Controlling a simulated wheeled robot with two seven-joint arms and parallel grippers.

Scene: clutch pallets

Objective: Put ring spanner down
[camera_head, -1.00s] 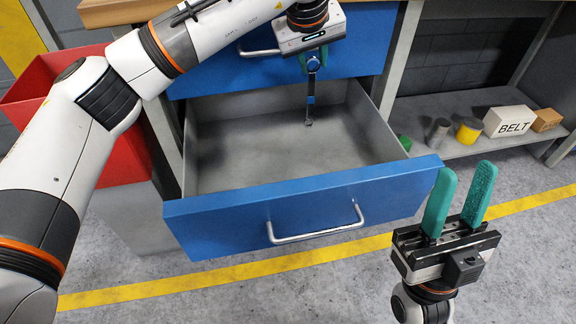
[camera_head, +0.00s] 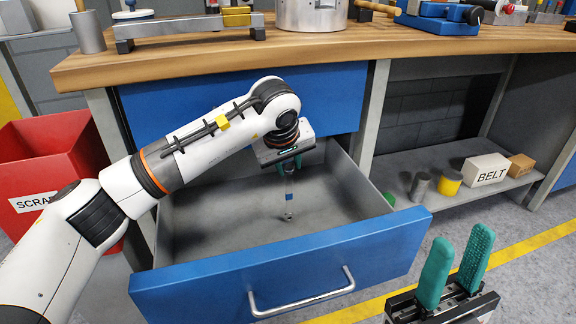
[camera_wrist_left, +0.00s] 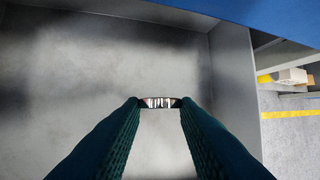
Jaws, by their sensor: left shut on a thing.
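The ring spanner (camera_head: 289,192) is a slim grey tool with a blue mark, hanging upright from my left gripper (camera_head: 288,165). Its lower ring end is inside the open blue drawer (camera_head: 300,272), over the grey floor; I cannot tell whether it touches. In the left wrist view, the spanner (camera_wrist_left: 160,102) shows as a bright metal end between the teal fingers of my left gripper (camera_wrist_left: 160,110). The gripper is shut on it. My right gripper (camera_head: 453,268) has its teal fingers apart and empty, in front of the drawer at lower right.
The wooden bench top (camera_head: 220,50) above the drawer carries tools and a metal cylinder (camera_head: 312,14). A red scrap bin (camera_head: 60,165) stands left. A low shelf at right holds a BELT box (camera_head: 486,170) and a yellow can (camera_head: 448,183). The drawer floor looks clear around the spanner.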

